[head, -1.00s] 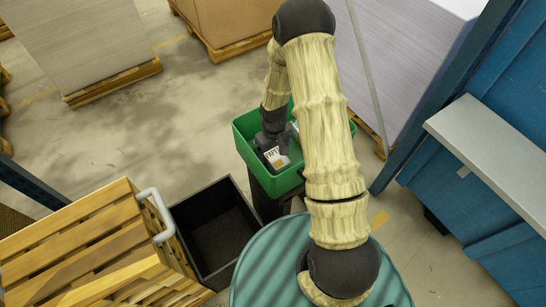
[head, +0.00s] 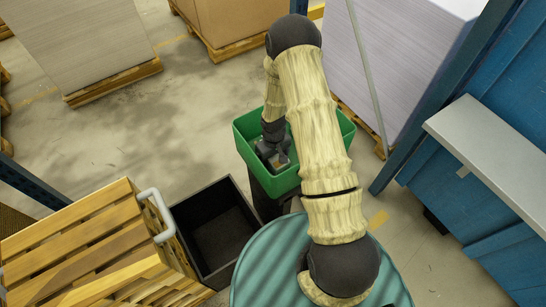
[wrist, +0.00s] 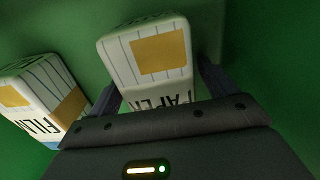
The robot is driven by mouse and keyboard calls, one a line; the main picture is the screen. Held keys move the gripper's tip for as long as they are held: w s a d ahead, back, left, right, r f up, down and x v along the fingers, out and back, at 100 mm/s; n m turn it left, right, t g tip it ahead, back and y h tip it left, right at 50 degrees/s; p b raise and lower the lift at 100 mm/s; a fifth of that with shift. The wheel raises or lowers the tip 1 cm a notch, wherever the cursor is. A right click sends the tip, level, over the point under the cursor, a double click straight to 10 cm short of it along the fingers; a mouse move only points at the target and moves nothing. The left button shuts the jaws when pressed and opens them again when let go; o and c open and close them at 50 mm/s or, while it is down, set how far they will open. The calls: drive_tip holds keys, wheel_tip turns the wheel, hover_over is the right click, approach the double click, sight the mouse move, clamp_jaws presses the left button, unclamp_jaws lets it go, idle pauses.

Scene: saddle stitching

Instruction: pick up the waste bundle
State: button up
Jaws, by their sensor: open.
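A white bundle (wrist: 148,52) with blue lines, an orange patch and the lettering PAPER lies in a green bin (head: 247,148). My gripper (head: 274,155) reaches down into this bin. In the wrist view my gripper (wrist: 157,88) is open, with one finger on each side of the PAPER bundle; I cannot tell whether they touch it. A second white bundle (wrist: 38,98), lettered FILM, lies to the left, outside the left finger. In the head view the bundles are mostly hidden by my gripper and arm.
Green bin walls surround my gripper closely. A black open box (head: 217,228) stands left of the bin, with a slatted wooden crate (head: 85,235) further left. A ribbed teal round top (head: 262,262) is in front. A blue cabinet (head: 490,190) stands at right.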

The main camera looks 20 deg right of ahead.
drive_tip(key=c, duration=1.2)
drive_tip(key=shift+o, duration=0.2)
drive_tip(key=shift+r, duration=0.1)
wheel_tip(320, 180, up, 10)
drive_tip(key=shift+f, duration=0.1)
